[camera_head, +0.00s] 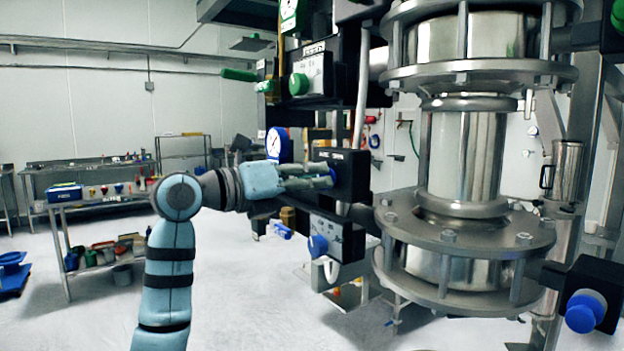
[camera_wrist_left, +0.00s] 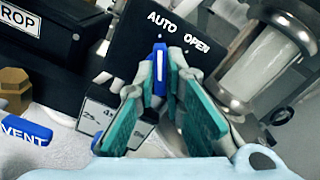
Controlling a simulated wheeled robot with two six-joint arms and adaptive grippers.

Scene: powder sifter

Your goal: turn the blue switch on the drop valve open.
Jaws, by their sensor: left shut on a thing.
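The blue switch (camera_wrist_left: 158,75) has a white stripe and sits on a black box (camera_wrist_left: 118,45) marked AUTO and OPEN. In the left wrist view its stripe points up, roughly toward AUTO. The black box (camera_head: 351,173) also shows in the head view, left of the steel column. My left gripper (camera_wrist_left: 161,78) is shut on the blue switch, a finger on each side. In the head view my left gripper (camera_head: 328,177) reaches the box from the left, and the switch is hidden by the fingers. A sign ending in ROP (camera_wrist_left: 32,22) shows beside the box. My right gripper is not in view.
A lower box with a blue knob (camera_head: 318,246) hangs beneath my left gripper. A blue VENT piece (camera_wrist_left: 27,131) is at the left in the wrist view. The steel column (camera_head: 462,160) stands close on the right, with another blue knob (camera_head: 585,312).

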